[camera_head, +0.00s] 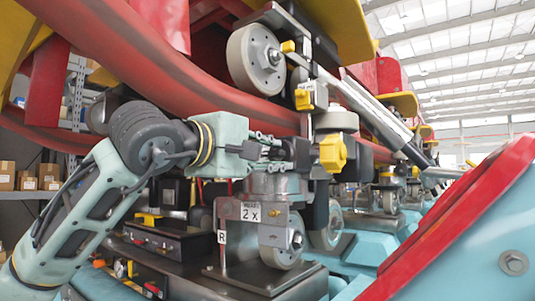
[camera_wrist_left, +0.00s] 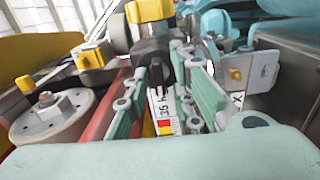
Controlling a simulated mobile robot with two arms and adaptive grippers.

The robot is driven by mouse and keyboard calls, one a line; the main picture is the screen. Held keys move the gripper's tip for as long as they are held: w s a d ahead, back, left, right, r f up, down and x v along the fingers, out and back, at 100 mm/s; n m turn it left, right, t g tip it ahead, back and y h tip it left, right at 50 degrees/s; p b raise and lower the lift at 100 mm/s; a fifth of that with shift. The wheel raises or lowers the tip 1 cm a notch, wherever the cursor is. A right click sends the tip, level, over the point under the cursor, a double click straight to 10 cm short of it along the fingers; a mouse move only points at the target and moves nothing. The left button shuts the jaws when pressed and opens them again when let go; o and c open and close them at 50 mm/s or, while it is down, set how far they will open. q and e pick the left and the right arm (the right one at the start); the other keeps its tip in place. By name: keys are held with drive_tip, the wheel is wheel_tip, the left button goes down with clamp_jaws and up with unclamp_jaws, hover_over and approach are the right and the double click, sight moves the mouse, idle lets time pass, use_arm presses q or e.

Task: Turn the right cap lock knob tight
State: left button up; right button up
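A yellow lobed knob (camera_head: 332,153) sits on a black block on the wheel carrier; in the left wrist view a yellow knob (camera_wrist_left: 148,10) tops the black part (camera_wrist_left: 154,58). My left gripper (camera_head: 284,150) comes in from the left, level with the knob, at the black block's near side. I cannot tell which cap lock is the right one. My right gripper is not in view.
A pale wheel (camera_head: 255,60) and a red rail (camera_head: 220,95) run above my left gripper. A lower wheel (camera_head: 284,250) and a plate marked 2 X (camera_head: 262,213) sit below. A red-edged teal panel (camera_head: 490,230) fills the right front.

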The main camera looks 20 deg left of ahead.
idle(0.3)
use_arm(q)
drive_tip(key=v, duration=1.2)
